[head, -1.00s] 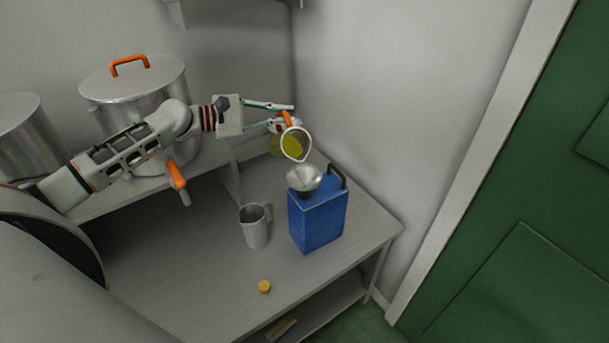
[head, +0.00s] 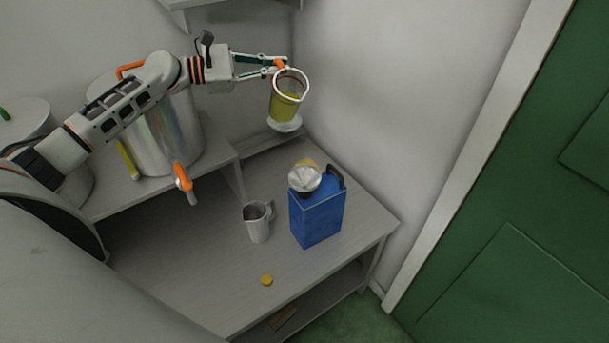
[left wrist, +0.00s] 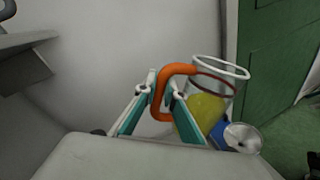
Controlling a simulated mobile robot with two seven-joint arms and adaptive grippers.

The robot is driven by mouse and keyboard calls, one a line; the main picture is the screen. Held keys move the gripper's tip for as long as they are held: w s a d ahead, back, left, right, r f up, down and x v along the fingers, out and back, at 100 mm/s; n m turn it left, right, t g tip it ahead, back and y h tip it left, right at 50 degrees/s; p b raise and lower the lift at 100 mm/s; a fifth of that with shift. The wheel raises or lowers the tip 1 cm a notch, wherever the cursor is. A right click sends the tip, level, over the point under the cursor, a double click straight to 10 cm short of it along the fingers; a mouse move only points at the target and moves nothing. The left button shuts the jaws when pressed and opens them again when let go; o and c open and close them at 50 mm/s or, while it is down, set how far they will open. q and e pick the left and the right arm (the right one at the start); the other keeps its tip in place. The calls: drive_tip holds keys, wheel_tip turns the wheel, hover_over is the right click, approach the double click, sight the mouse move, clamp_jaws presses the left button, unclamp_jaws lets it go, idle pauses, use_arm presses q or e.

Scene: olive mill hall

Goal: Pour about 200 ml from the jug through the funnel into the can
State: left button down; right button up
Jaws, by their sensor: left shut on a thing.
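The jug (head: 286,106) is clear with a white rim and an orange handle, and holds yellow-green liquid. My left gripper (head: 279,65) is shut on its handle and holds it in the air, roughly upright, above and behind the funnel. The left wrist view shows the fingers (left wrist: 164,88) around the orange handle and the liquid in the jug (left wrist: 207,110). The metal funnel (head: 304,179) sits in the top of the blue can (head: 318,218); it also shows in the left wrist view (left wrist: 242,138). A yellowish patch shows at its far rim; I cannot tell what it is. My right gripper is out of view.
A metal pitcher (head: 257,222) stands left of the can on the grey table (head: 190,260). A yellow cap (head: 267,281) lies near the front edge. A large steel pot (head: 165,130) with an orange-handled tap stands on a raised shelf at left. A wall closes the back right.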

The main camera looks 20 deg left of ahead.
use_arm(q)
drive_tip(key=a+r+n, duration=0.1)
drive_tip(key=w+n, duration=0.1)
drive_tip(key=w+a+r+n, duration=0.1)
drive_tip(key=shift+w+a+r+n+h, duration=0.1)
drive_tip(key=shift+a+r+n+h, duration=0.2)
drive_tip(key=shift+w+a+r+n, duration=0.35)
drive_tip(key=shift+a+r+n, duration=0.15)
drive_tip(key=shift+n, duration=0.6)
